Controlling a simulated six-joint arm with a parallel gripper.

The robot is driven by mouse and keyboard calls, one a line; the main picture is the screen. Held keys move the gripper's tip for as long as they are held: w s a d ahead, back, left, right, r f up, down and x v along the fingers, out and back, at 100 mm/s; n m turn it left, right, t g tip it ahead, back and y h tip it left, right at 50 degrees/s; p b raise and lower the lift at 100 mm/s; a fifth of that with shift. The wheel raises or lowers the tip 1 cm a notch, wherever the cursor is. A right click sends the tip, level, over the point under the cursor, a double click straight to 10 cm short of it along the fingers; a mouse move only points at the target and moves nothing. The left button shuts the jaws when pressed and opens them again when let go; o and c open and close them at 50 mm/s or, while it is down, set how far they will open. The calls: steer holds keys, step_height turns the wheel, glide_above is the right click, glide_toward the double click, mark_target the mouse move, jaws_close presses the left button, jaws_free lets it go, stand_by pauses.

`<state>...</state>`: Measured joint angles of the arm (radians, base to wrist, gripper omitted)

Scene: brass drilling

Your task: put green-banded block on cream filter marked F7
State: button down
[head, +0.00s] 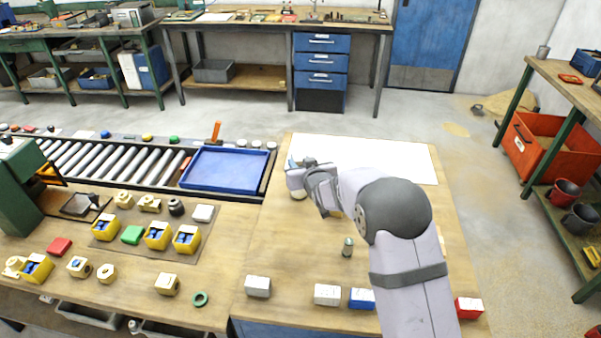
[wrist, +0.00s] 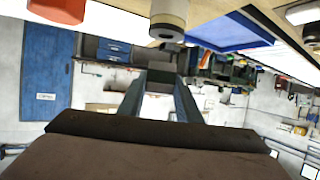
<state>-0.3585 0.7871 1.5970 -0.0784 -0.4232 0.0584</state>
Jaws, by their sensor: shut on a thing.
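My gripper (head: 298,174) is over the near left part of the white sheet. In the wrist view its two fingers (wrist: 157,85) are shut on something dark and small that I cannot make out. No green band shows on it, and the head view hides it. A cream round piece (head: 298,194) stands just below the gripper; a cream cylinder with a grey band (wrist: 168,18) shows at the top of the wrist view. Another small cylinder with a greenish top (head: 347,247) stands nearer. No F7 mark is readable. I cannot pick out the green-banded block.
A grey-and-white block (head: 258,286), a white block (head: 327,294), a blue-and-white block (head: 361,298) and a red-and-white block (head: 468,307) lie along the front. A blue tray (head: 225,168) is at left. The white sheet (head: 405,160) is clear at right.

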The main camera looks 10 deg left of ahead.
steer(key=shift+f+p, duration=0.6)
steer(key=shift+f, duration=1.2)
steer(key=shift+f, duration=0.2)
steer(key=c, duration=1.3)
jaws_free()
steer(key=shift+f, duration=0.1)
steer(key=shift+s, duration=0.1)
steer(key=shift+r, duration=0.2)
steer(key=shift+b+v, duration=1.7)
steer(key=shift+v, duration=4.3)
